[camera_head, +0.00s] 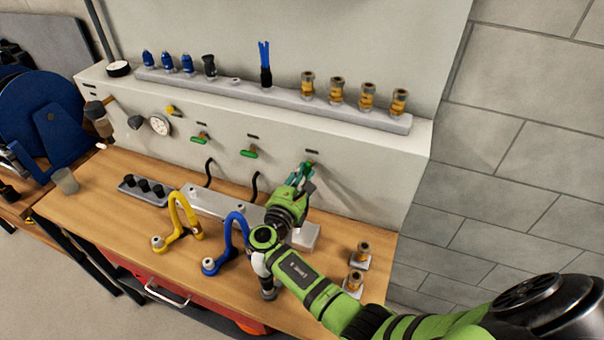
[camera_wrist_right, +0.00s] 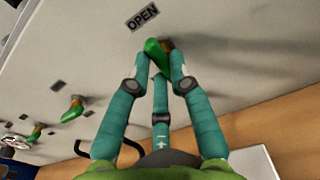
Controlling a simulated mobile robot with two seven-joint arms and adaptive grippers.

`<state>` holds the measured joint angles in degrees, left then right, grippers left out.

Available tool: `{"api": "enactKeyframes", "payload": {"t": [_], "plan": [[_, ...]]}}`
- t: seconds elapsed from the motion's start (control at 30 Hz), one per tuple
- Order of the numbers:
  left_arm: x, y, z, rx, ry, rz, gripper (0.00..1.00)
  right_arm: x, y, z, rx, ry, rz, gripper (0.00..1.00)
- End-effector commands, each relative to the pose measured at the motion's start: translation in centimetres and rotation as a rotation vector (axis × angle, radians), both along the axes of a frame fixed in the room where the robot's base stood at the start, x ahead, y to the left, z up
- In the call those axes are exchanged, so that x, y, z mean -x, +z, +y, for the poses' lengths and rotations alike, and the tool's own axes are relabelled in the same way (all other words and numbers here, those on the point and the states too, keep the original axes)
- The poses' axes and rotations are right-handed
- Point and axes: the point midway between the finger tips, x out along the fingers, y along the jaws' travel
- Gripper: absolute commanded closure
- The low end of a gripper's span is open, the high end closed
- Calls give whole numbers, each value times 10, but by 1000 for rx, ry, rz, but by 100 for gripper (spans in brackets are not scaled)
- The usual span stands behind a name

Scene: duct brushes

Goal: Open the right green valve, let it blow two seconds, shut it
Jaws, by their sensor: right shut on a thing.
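The right green valve sits on the grey wall panel, and its handle (camera_wrist_right: 157,52) shows between my fingertips in the right wrist view. My right gripper (camera_head: 303,170) is shut on this handle; it also shows in the right wrist view (camera_wrist_right: 163,72). The handle runs at an angle to the handles of the other two valves. A label (camera_wrist_right: 142,17) reading OPEN is just above it. In the head view the gripper hides most of the handle. The middle green valve (camera_head: 249,153) and the left green valve (camera_head: 200,138) lie level and untouched. My left gripper is not in view.
A shelf (camera_head: 225,88) above the valves holds blue, black and brass fittings. A yellow hose (camera_head: 174,210) and a blue hose (camera_head: 228,228) stand on the wooden bench (camera_head: 110,190), left of my arm. Two brass fittings (camera_head: 361,253) stand to its right.

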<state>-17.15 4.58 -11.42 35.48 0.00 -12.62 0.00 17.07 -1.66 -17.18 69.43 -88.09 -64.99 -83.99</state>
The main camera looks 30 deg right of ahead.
Motion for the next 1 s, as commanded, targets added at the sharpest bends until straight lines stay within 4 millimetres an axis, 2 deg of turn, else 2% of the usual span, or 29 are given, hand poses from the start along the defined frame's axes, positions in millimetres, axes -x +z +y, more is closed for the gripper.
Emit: {"api": "enactKeyframes", "payload": {"t": [0.03, 0.3, 0.33, 0.37, 0.4, 0.77, 1.0], "plan": [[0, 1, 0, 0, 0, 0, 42, -3, 8, -3, 11, -4, -13, 100], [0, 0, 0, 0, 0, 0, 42, -3, 8, -3, 11, -4, -13, 100], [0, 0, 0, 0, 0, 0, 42, -3, 8, -3, 10, -4, -14, 71], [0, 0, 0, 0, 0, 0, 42, -3, 8, -3, 10, -4, -14, 59], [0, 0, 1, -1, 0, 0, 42, -2, 7, -3, 9, -4, -14, 55], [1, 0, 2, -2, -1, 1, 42, 1, 3, 2, 3, 0, -5, 55], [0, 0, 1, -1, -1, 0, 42, 26, 1, 30, 2, 2, -3, 55]]}}
